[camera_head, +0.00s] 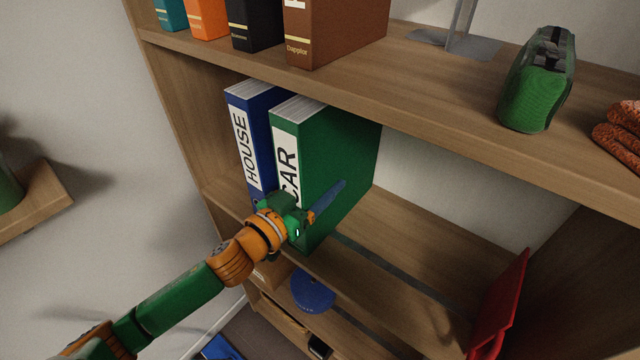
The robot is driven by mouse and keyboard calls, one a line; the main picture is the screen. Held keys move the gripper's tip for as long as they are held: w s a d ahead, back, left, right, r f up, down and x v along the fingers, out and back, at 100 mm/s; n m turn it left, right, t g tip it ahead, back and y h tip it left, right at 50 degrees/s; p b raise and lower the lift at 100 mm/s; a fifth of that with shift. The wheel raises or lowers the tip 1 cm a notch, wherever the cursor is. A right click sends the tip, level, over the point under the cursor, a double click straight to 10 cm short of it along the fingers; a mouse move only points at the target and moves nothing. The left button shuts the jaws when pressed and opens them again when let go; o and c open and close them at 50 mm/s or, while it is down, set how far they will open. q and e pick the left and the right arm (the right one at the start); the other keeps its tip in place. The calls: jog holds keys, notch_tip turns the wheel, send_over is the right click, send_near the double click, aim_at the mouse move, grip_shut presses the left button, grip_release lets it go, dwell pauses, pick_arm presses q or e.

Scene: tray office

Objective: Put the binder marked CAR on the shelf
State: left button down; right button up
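The green binder marked CAR (340,150) stands upright on the middle shelf (390,225), its white label facing out. The blue binder marked HOUSE (262,150) stands upright just to its left. My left gripper (306,200) is at the lower front of the CAR binder and covers the bottom of its spine. One blue-grey finger shows along the binder's right face. The other finger is hidden, so I cannot tell whether the gripper is closed on the binder. My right gripper is not in view.
The upper shelf board (450,110) holds several books, a green object (540,80) and reddish-brown items (620,135). A red piece (500,305) stands at the right of the middle shelf. A blue round object (313,292) is below. The middle shelf right of the binders is largely clear.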

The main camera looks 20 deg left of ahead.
pick_arm(q)
jog(key=shift+c, duration=2.1)
grip_release()
jog(key=shift+d, duration=0.1)
jog(key=o, duration=0.4)
jog(key=shift+s+r, duration=0.1)
jog(key=shift+c, duration=0.2)
jog(key=shift+o, duration=0.2)
jog(key=shift+s, duration=0.15)
jog(key=shift+s, duration=0.2)
jog(key=v, duration=1.1)
jog(key=shift+s+b, duration=0.25)
jog(key=shift+b, duration=0.2)
